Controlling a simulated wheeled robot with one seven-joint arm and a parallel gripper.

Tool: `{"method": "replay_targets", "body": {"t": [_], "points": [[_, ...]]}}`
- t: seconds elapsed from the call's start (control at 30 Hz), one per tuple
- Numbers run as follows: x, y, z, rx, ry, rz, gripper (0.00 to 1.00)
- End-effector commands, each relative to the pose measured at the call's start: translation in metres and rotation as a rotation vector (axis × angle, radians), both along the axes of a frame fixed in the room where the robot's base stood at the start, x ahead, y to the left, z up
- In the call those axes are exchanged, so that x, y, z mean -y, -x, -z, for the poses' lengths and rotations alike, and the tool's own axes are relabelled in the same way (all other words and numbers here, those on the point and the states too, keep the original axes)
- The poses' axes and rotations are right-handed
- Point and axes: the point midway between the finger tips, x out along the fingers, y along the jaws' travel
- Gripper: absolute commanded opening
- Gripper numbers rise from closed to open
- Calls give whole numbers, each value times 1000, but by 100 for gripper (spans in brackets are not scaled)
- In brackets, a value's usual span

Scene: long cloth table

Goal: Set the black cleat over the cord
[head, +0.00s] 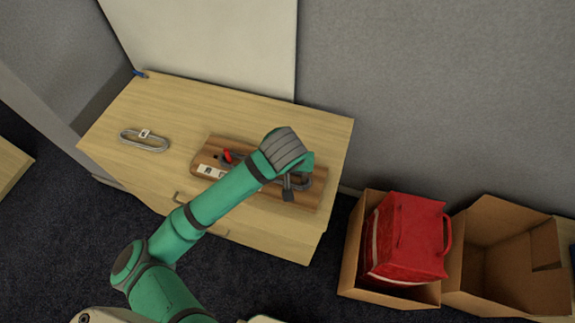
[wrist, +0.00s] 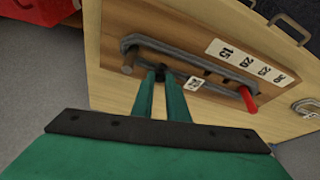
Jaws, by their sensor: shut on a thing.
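The grey cord (wrist: 190,57) runs as a long loop on the brown board (wrist: 135,22), between a dark post (wrist: 128,63) at one end and a red-tipped peg (wrist: 249,101) at the other. My gripper (wrist: 164,76) is shut on a small black piece (wrist: 160,72), which looks like the black cleat. The fingertips are beside the cord's near side; whether the piece touches it, I cannot tell. In the head view my wrist covers the fingers and the middle of the board (head: 262,197). The cord's right end (head: 304,182) shows past my wrist.
The board has white number labels (wrist: 250,64). A tagged coil of grey cord (head: 145,143) lies on the left of the wooden table (head: 180,100). On the right are a cardboard box (head: 352,270) holding a red bag (head: 410,235) and an open box (head: 500,225).

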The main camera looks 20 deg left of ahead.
Motion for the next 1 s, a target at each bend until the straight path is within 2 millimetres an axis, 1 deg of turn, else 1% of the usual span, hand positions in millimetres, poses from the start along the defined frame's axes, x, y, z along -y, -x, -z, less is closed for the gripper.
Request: {"method": "replay_targets", "body": {"t": [0.03,0.07,0.1,0.13,0.43,0.57,0.67,0.9,1.0], "points": [[0,-1,0,3,1,1,0],[0,-1,0,3,1,1,16],[0,-1,0,3,1,1,26],[0,-1,0,2,1,1,32],[0,0,-1,1,1,0,32],[1,2,-8,2,1,0,32],[2,8,-21,3,1,2,32],[5,24,-64,4,0,3,32],[6,31,-78,5,-1,3,32]]}}
